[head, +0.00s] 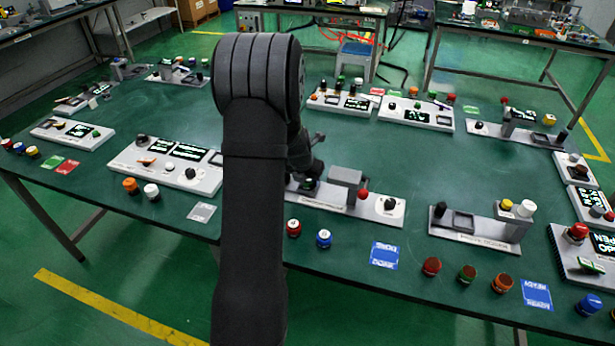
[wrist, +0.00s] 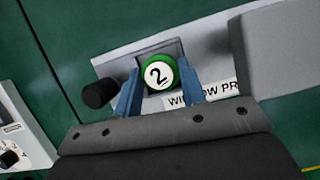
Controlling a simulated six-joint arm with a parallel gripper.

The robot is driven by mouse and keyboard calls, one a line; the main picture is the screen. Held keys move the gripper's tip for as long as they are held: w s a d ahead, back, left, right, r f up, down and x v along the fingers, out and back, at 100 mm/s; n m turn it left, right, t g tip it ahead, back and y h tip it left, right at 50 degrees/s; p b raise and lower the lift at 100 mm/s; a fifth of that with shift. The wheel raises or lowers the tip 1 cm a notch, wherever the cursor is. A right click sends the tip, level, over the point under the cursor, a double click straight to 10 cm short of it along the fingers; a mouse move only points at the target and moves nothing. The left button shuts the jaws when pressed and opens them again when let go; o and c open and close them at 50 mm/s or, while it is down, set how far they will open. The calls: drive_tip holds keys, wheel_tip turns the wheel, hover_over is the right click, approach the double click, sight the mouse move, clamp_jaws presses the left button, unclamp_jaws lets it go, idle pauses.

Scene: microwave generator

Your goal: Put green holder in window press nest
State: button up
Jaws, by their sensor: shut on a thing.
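The green holder (wrist: 150,58), a round piece with a white top marked "2", is between the blue fingers of my gripper (wrist: 160,75) in the wrist view. My gripper is shut on it. Behind it lies the dark square nest (wrist: 175,47) of the window press, whose printed label (wrist: 180,99) is partly covered by a finger. The holder overlaps the nest's opening; I cannot tell whether it rests inside or hangs just above. In the head view my arm partly covers the window press (head: 330,196), and the holder (head: 309,183) is small and hard to make out.
The press's grey block (wrist: 280,45) stands close on the right of my gripper, and a black knob (wrist: 100,92) is close on the left. A red knob (head: 363,195) sits at the block's front. Red (head: 293,228) and blue (head: 323,238) round pieces stand near the table's front edge.

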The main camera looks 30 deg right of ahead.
drive_tip(key=o, duration=1.1)
drive_tip(key=shift+o, duration=0.2)
drive_tip(key=v, duration=1.7)
drive_tip(key=shift+s+a, duration=0.1)
drive_tip(key=x, duration=1.7)
